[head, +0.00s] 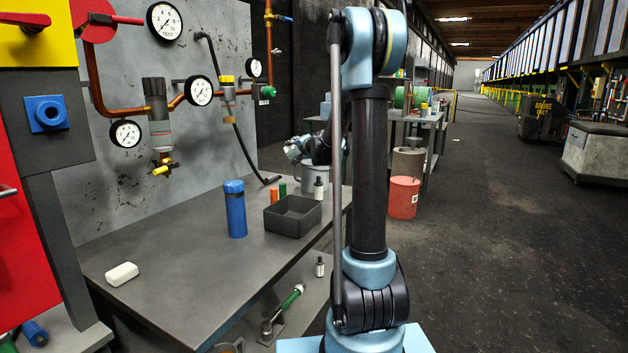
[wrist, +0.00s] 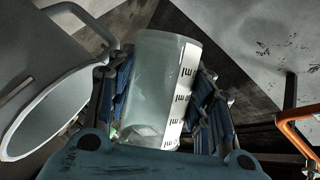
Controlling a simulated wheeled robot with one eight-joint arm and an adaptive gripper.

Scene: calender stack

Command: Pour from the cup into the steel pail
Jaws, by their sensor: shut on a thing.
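My gripper (wrist: 162,100) is shut around a clear, frosted cup (wrist: 150,75) with a white marked strip down its side; the blue-padded fingers press on both sides of it. The steel pail (wrist: 50,110), grey with an open oval mouth and a handle, is left of the cup in the wrist view. The cup's mouth is apart from the pail's rim in that view. In the head view the pail (head: 313,180) stands at the far end of the workbench, with my gripper (head: 296,150) just above its left side. I cannot tell the cup's contents or exact tilt.
On the grey workbench (head: 190,285) are a dark tray (head: 293,214), a blue cylinder (head: 235,208), small bottles and a white block (head: 121,274). A gauge panel (head: 110,175) with pipes stands behind. A red bucket (head: 404,197) is on the floor beyond.

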